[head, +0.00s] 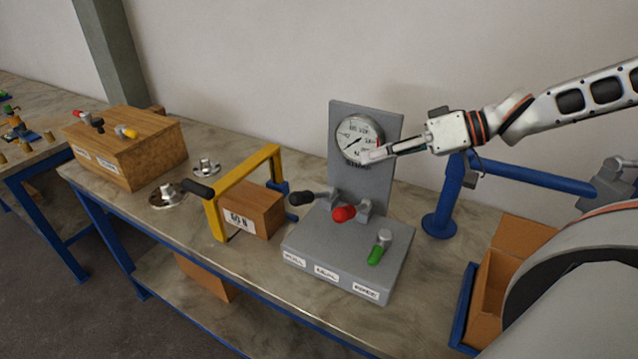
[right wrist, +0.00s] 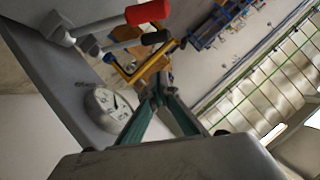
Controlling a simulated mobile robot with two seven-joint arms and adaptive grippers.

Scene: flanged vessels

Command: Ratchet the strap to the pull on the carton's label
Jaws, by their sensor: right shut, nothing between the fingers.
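A brown carton (head: 264,207) stands on the bench under a yellow frame (head: 247,176). Its white label (head: 240,221) seems to read 60 N. I cannot make out a separate strap. A grey unit (head: 320,252) beside it carries a round gauge (head: 359,137) on an upright plate, its needle pointing lower left. A black-gripped lever (head: 301,198), a red one (head: 343,214) and a green one (head: 376,254) stand on the unit. My right gripper (head: 374,156) is shut and empty in front of the gauge's lower edge; the right wrist view shows its fingertips (right wrist: 158,90) together, apart from the levers.
A wooden box (head: 128,160) with small levers stands at the left, with metal flanges (head: 168,194) beside it. A blue post and arm (head: 442,218) stand right of the unit. An open carton (head: 497,275) is at the far right. The bench front is mostly clear.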

